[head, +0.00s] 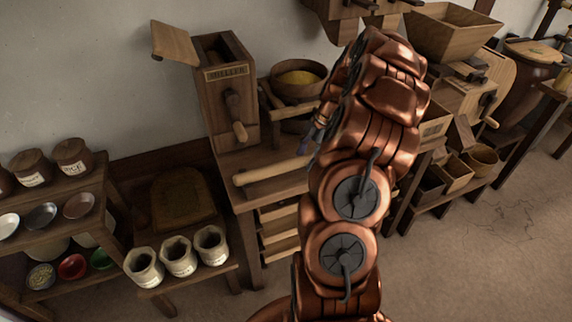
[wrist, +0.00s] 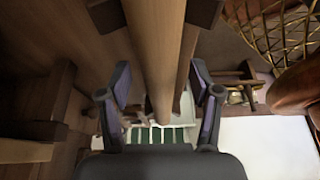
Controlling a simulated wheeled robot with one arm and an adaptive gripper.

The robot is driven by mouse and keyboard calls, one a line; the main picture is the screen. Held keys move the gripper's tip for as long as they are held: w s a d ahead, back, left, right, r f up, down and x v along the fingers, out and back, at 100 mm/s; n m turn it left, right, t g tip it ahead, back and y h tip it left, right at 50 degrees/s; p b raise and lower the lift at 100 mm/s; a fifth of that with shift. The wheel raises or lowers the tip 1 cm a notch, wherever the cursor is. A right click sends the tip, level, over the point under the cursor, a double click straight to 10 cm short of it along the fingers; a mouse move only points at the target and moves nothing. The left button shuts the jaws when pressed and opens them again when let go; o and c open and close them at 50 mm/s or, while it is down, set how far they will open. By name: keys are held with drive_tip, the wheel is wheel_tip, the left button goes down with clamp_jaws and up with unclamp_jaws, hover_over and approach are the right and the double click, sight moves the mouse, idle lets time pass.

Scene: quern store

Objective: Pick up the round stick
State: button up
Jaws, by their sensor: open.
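The round stick (head: 270,171) is a pale wooden rod lying across the front of the wooden table, left of my arm. In the wrist view the round stick (wrist: 156,45) runs from the top edge down between my fingers. My gripper (wrist: 160,84) is open, with one finger on each side of the stick and a visible gap to each. In the head view my gripper (head: 314,136) is partly hidden by my arm, close to the stick's right end. That end is hard to make out.
A wooden mill box (head: 231,95) with a handle stands behind the stick. A bowl of yellow grain (head: 297,92) is to its right, close to my arm. Pale pots (head: 178,256) stand on a low bench at left. A wooden hopper (head: 447,35) is at right. Floor at lower right is clear.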

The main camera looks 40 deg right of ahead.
drive_tip(key=shift+f, duration=0.1)
drive_tip(key=shift+c, duration=0.2)
clamp_jaws()
